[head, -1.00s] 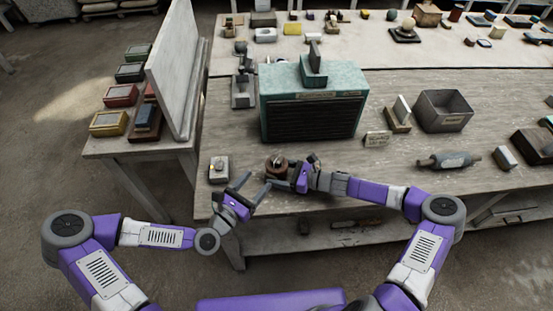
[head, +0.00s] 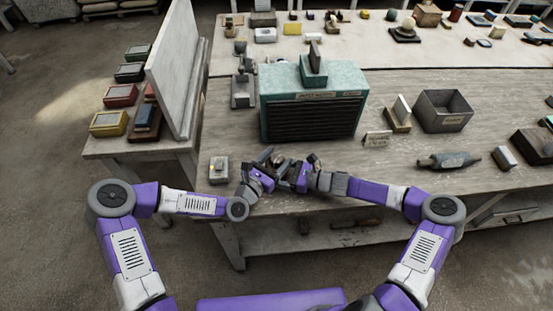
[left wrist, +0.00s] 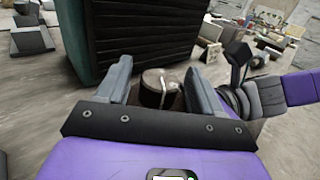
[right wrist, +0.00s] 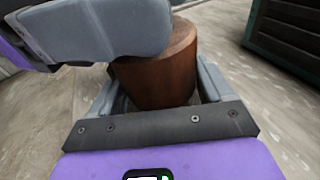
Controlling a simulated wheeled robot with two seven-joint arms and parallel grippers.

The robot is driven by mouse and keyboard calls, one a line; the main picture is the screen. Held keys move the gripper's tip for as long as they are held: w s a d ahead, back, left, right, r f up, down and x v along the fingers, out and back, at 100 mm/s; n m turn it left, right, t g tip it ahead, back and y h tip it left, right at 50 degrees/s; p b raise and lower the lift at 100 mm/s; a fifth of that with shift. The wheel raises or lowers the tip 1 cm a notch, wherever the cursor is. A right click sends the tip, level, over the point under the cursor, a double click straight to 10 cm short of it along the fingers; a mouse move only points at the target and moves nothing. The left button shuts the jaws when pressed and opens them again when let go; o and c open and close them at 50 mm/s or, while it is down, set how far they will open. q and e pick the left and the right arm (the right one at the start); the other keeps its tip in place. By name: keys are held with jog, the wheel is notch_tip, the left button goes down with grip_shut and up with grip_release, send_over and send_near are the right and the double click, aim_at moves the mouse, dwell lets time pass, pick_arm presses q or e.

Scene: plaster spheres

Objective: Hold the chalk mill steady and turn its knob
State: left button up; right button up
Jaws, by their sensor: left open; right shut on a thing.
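The chalk mill (right wrist: 158,80) is a brown wooden cylinder. In the right wrist view it sits between the fingers of my right gripper (right wrist: 155,95), which is shut on its body. In the left wrist view the mill (left wrist: 152,96) shows a pale metal crank (left wrist: 165,78) with a knob on its top. My left gripper (left wrist: 156,78) is open, its fingers apart on either side of the mill's top; I cannot tell if they touch it. In the head view both grippers meet at the table's front and mostly hide the mill.
A teal cabinet (head: 275,117) with a dark slatted front stands close behind the grippers. A small grey block-like item (head: 219,170) lies to their left. A sign (head: 377,139), a grey bin (head: 445,111) and a roller (head: 449,161) are to the right.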

pick_arm(q)
jog(key=c, duration=0.9)
jog(key=shift+d+m+g+h, duration=0.1)
jog(key=shift+m+g+h, duration=0.3)
jog(key=shift+g+h, duration=0.15)
jog(key=shift+c, duration=0.2)
jog(key=shift+s+d+m+g+h, duration=0.1)
jog(key=shift+d+m+g+h, duration=0.05)
jog(key=shift+m+g+h, duration=0.65)
jog(key=shift+s+d+m+g+h, duration=0.1)
jog(key=shift+m+g+h, duration=0.5)
jog(key=shift+g, duration=0.35)
jog(key=shift+w+a+f+m+g+h, duration=0.15)
jog(key=shift+m+g+h, duration=0.1)
jog(key=shift+m+g, duration=0.3)
jog(key=shift+w+a+f+m+g+h, duration=0.1)
jog(key=shift+w+m+g+h, duration=0.2)
jog(key=shift+g, duration=0.35)
jog(key=shift+s+m+g+h, duration=0.2)
jog(key=shift+m+g+h, duration=0.2)
jog(key=shift+m+g, duration=1.4)
jog(key=m+g, duration=0.1)
jog(key=g, duration=0.2)
jog(key=m+g, duration=0.2)
jog(key=g, duration=0.1)
jog(key=shift+w, duration=0.1)
jog(key=shift+m+g+y, duration=0.7)
jog(key=shift+m+g, duration=0.85)
jog(key=shift+g, duration=0.85)
